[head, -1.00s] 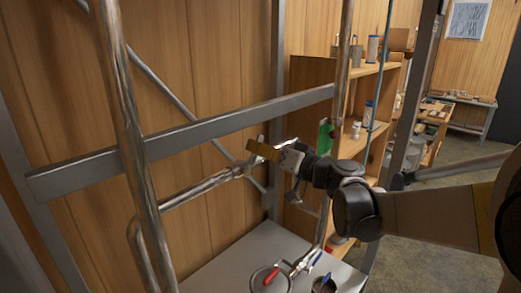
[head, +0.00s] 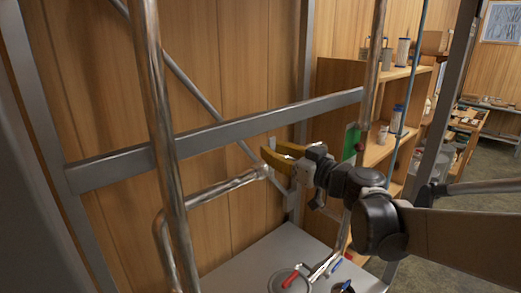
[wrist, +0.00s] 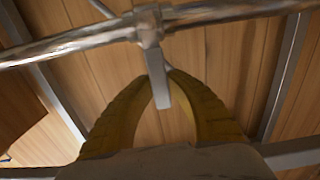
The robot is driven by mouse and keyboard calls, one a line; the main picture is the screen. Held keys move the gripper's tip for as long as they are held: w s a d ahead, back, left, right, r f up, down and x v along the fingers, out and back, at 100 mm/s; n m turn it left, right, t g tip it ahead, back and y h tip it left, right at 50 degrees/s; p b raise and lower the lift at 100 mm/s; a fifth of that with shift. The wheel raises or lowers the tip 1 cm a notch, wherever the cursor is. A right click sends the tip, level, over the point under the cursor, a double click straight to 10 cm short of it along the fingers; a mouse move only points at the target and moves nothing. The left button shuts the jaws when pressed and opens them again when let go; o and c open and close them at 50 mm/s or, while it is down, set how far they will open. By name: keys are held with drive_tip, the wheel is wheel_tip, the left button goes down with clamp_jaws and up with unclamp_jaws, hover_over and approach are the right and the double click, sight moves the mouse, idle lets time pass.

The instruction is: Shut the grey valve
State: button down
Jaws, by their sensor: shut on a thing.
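The grey valve (wrist: 150,25) sits on a shiny metal pipe (wrist: 75,45) in the wrist view. Its flat grey lever (wrist: 161,90) runs down from the valve body, roughly crosswise to the pipe in that view. My gripper (wrist: 160,80) has its two yellow fingers on either side of the lever and is shut on it. In the head view my gripper (head: 272,153) is at the right end of the horizontal pipe (head: 220,187), beside the valve. My fingers and wrist partly hide the valve there.
A grey crossbar (head: 220,132) runs just above the pipe, and an upright pipe (head: 155,110) stands at the left. Below are a pan (head: 290,283) with a red handle and a grey tabletop (head: 245,262). A wooden shelf (head: 335,80) stands behind my arm.

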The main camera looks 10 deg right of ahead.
idle(0.3)
drive_tip(key=c, duration=1.3)
unclamp_jaws()
drive_tip(key=shift+s, duration=0.1)
drive_tip(key=v, duration=1.2)
drive_tip(key=shift+a, duration=0.1)
